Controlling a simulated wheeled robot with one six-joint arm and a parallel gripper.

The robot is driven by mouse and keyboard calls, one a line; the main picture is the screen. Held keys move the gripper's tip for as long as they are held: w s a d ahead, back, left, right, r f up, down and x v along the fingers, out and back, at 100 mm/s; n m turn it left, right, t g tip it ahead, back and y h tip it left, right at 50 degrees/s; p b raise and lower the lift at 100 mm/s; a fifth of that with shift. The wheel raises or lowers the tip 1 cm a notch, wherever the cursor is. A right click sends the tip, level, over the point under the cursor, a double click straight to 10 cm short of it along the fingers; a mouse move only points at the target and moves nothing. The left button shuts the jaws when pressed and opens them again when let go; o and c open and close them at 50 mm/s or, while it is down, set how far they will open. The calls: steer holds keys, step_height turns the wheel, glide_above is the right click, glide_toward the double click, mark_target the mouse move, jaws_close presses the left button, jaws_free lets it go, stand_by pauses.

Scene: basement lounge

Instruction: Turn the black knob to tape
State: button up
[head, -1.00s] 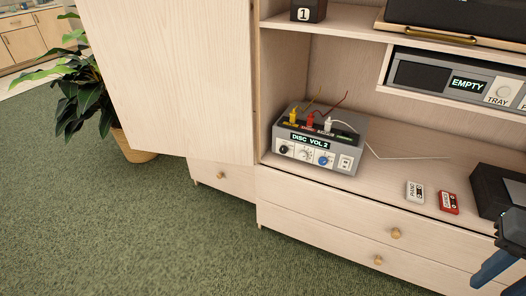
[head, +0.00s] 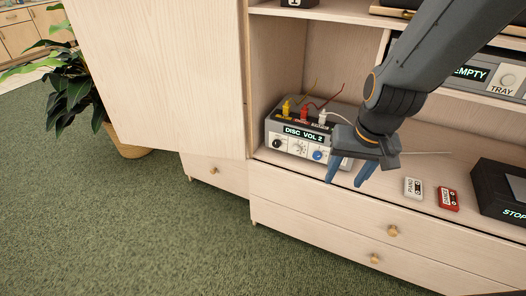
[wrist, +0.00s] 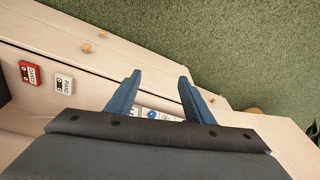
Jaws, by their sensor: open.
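A grey switch box (head: 271,128) stands on the cabinet's lower shelf, with a display reading "DISC VOL 2". The black knob (head: 277,143) is at the left of its front face, left of a white knob (head: 299,147) and a blue knob (head: 318,155). My gripper (head: 349,172) is open and empty, in front of the box's right end, apart from the black knob. In the wrist view, the blue fingers of my gripper (wrist: 158,95) are spread. Part of the box front with the blue knob (wrist: 152,114) shows between them; the black knob is hidden there.
Yellow, red and white plugs with cables stand on the box. A white cassette (head: 413,188) and a red cassette (head: 448,199) lie right of it, near a black deck (head: 500,190). The open cabinet door (head: 160,80) stands at the left.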

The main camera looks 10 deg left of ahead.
steer(key=w+a+f+m+t+b, duration=0.1)
steer(key=w+a+f+t+b, duration=0.3)
steer(key=w, duration=0.5)
steer(key=w+a+f+m+t+b, duration=0.1)
steer(key=w+a+f+t+b, duration=0.1)
steer(key=w+a+f+b, duration=0.45)
steer(key=w+a+f+m+t+b, duration=0.1)
steer(key=w+a+f+t+b, duration=0.2)
steer(key=w+a, duration=0.55)
steer(key=m+t+h+b, duration=0.45)
steer(key=h+b, duration=0.35)
steer(key=b, duration=0.3)
glide_toward(275, 144)
steer(key=shift+n+t, duration=0.25)
steer(key=shift+n, duration=0.2)
steer(key=x, duration=0.2)
steer(key=b+x, duration=0.1)
steer(key=x, duration=0.5)
steer(key=shift+d+f+b, duration=0.2)
steer(key=shift+f+b, duration=0.1)
steer(key=shift+b, duration=0.05)
steer(key=c, duration=1)
steer(key=shift+c, duration=0.2)
